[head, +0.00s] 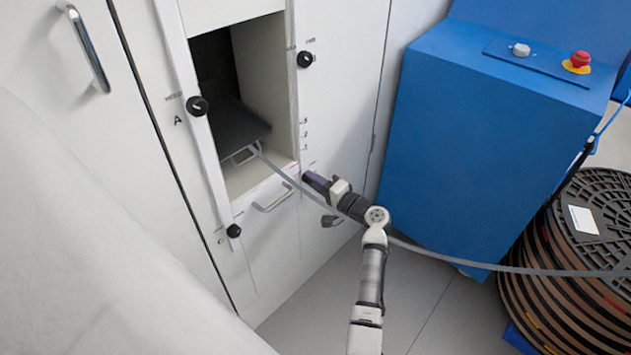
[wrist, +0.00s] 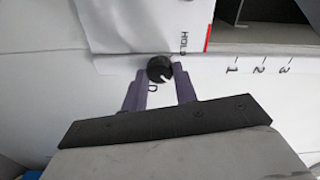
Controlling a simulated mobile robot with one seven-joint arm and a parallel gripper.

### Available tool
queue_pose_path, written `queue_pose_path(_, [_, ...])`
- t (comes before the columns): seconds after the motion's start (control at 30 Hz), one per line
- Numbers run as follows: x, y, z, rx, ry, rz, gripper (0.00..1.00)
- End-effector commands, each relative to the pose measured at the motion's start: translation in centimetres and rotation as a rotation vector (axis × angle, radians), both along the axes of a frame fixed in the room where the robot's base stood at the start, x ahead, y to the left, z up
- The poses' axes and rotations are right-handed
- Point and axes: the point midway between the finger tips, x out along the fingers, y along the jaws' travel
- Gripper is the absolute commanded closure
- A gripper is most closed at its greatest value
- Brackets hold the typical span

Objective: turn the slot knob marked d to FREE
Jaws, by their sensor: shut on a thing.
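The slot knob marked D (wrist: 159,69) is small, round and black with a white pointer line. In the wrist view the line points to the lower right. The letter D is just below the knob, and the word HOLD is to its upper right; no FREE mark is readable. My gripper (wrist: 160,78) has its two purple-grey fingers on either side of the knob and is shut on it. In the head view my gripper (head: 308,178) is at the white cabinet front, right of the opening, and knob D is hidden there.
Other black knobs are A (head: 197,106), one at upper right (head: 305,59) and one at lower left (head: 233,231). A grey strap (head: 480,264) runs from the opening, close by my gripper, to the reel stack (head: 610,215). A blue cabinet (head: 470,140) stands right.

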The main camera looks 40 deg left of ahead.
Motion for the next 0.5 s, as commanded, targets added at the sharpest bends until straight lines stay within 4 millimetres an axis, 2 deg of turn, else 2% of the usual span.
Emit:
queue_pose_path(0.33, [-0.02,-0.05,-0.11,0.000,0.005,0.001,0.94])
queue_pose_path(0.37, [-0.02,-0.05,-0.11,0.000,0.005,0.001,0.70])
queue_pose_path(0.5, [-0.02,-0.04,-0.08,0.000,0.004,0.000,0.52])
